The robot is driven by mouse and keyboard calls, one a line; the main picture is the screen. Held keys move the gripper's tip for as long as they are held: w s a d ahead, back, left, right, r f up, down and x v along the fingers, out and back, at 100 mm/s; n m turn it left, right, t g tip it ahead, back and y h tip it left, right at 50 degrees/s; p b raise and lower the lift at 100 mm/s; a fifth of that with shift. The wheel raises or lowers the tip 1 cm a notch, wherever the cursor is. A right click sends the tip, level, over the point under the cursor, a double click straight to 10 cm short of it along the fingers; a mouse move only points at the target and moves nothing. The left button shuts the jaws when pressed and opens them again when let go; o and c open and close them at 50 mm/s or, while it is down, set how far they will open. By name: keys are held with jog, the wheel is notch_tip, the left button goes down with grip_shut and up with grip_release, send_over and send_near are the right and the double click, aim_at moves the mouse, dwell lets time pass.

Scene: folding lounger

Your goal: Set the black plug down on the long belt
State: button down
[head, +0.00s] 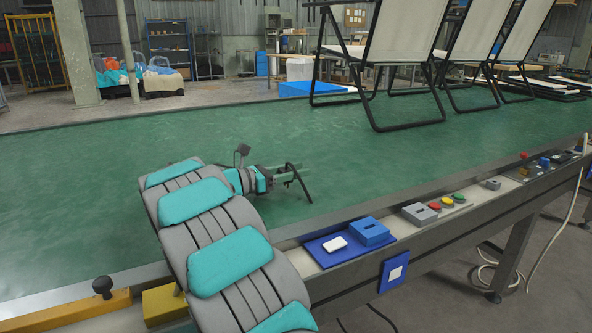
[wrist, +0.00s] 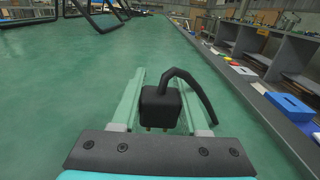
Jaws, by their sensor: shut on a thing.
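The black plug (wrist: 160,106) is between the two pale green fingers of my gripper (wrist: 162,88) in the wrist view. Its metal pins point back toward the palm, and its thick black cord curves over to the right. In the head view my gripper (head: 290,174) reaches out low over the near part of the long green belt (head: 100,220), and the plug's dark cord (head: 301,184) hangs down to the right. My gripper is shut on the plug. I cannot tell whether the plug or cord touches the belt.
Folding loungers (head: 408,35) with black frames stand on the far right of the belt. A blue box (head: 370,230), a white block (head: 334,244) and colored buttons (head: 446,202) line the near edge rail. The belt around my gripper is clear.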

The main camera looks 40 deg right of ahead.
jog(key=shift+f, duration=0.15)
dwell(0.3)
jog(key=shift+c, duration=1.7)
grip_release()
